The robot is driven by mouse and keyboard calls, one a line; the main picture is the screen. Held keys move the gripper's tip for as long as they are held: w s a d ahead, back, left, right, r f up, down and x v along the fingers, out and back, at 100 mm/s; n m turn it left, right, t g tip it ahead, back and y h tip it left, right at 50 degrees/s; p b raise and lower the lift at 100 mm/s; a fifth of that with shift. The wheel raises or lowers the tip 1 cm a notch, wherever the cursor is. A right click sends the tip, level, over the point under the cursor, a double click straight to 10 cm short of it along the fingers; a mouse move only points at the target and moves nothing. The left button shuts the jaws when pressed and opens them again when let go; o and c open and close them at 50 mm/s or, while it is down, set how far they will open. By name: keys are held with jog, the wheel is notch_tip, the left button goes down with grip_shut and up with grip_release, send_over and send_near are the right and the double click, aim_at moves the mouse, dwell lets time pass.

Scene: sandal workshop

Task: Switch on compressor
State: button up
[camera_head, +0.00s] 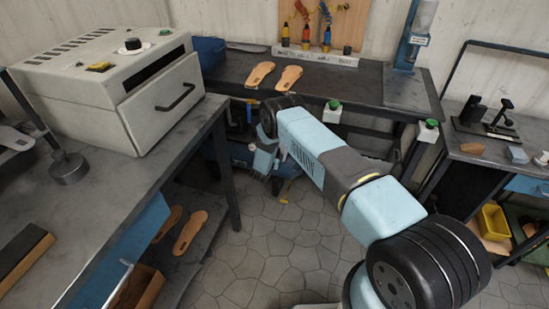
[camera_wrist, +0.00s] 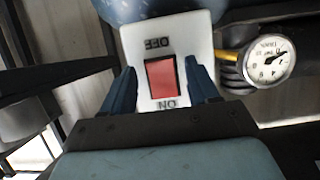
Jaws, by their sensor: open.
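The compressor's red rocker switch (camera_wrist: 161,78) sits on a white plate (camera_wrist: 193,45) in the wrist view. The OFF label is above the switch and the ON label is below it, both upside down. My gripper (camera_wrist: 161,67) is open, with one blue finger on each side of the switch and nothing held. I cannot tell whether the fingers touch the plate. In the head view the blue compressor (camera_head: 230,151) stands under the back bench, partly hidden by my arm and the left bench. The switch is not visible there.
A round pressure gauge (camera_wrist: 268,62) with a brass fitting is right of the switch plate. The back bench (camera_head: 340,82) overhangs the compressor. The left bench (camera_head: 95,205) carries a white oven-like box (camera_head: 65,105). Tiled floor (camera_head: 255,245) is clear in the middle.

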jog(key=shift+c, duration=0.2)
jog(key=c, duration=1)
jog(key=shift+d+f+t+h, duration=0.1)
jog(key=shift+f+t+h, duration=0.25)
jog(key=shift+t, duration=0.4)
jog(key=shift+f+t+h, duration=0.2)
jog(key=shift+t+h, duration=0.15)
jog(key=shift+t, duration=0.4)
jog(key=o, duration=1)
jog(key=shift+o, duration=0.2)
